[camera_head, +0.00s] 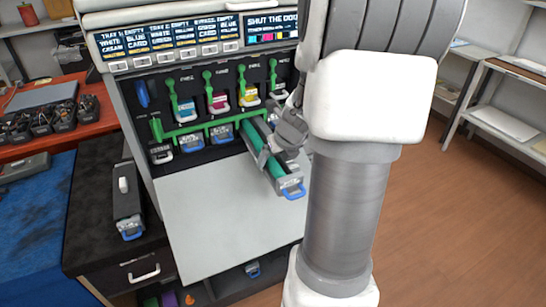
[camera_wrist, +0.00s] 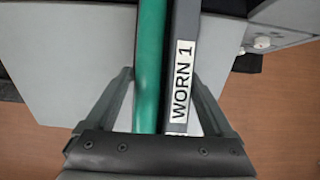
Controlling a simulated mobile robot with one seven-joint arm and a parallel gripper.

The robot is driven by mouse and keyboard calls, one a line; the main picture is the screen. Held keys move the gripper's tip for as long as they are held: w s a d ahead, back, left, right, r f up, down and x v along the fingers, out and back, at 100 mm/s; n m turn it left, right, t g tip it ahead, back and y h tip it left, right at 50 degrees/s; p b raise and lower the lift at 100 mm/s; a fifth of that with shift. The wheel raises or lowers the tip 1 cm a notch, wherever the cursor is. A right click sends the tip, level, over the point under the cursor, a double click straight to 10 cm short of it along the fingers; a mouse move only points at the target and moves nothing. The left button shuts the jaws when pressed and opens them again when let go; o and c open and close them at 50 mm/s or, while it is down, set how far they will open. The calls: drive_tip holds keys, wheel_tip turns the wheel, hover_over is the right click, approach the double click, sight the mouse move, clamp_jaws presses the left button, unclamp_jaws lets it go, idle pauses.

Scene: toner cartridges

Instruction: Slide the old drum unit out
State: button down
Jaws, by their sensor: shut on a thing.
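The old drum unit (camera_head: 277,170) is a long grey body with a green roller and a blue handle at its near end. In the head view it juts far out of the printer's front, over the lowered pale door (camera_head: 215,215). In the wrist view the drum unit (camera_wrist: 183,75) shows its green roller and a "WORN 1" label. My gripper (camera_wrist: 165,100) has one finger on each side of the unit and is shut on it. My arm hides part of the unit's right side in the head view. Whether its far end is still inside the slot cannot be told.
The printer front holds several toner slots with green levers (camera_head: 210,92) and a green bar (camera_head: 195,126). Another grey unit with a blue handle (camera_head: 126,200) lies on the black cabinet top at left. The lowered door is otherwise bare.

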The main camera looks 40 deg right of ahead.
sight(287, 171)
drive_tip(key=shift+s+a+r+b, duration=0.1)
drive_tip(key=shift+s+a+b, duration=0.2)
drive_tip(key=shift+s, duration=0.65)
drive_tip(key=shift+s+a+f+b, duration=0.15)
drive_tip(key=shift+s+b, duration=0.2)
drive_tip(key=shift+s, duration=0.6)
drive_tip(key=shift+s+a+r+b, duration=0.2)
drive_tip(key=shift+s+b, duration=0.15)
drive_tip(key=shift+s, duration=0.6)
drive_tip(key=shift+s+a+r+p, duration=0.2)
drive_tip(key=shift+s+r, duration=0.1)
drive_tip(key=shift+s, duration=0.5)
drive_tip(key=shift+s+a+r+p, duration=0.25)
drive_tip(key=shift+s+r, duration=0.1)
drive_tip(key=shift+s, duration=0.5)
drive_tip(key=shift+s+a+r+p, duration=0.2)
drive_tip(key=shift+s+r, duration=0.1)
drive_tip(key=shift+s, duration=0.5)
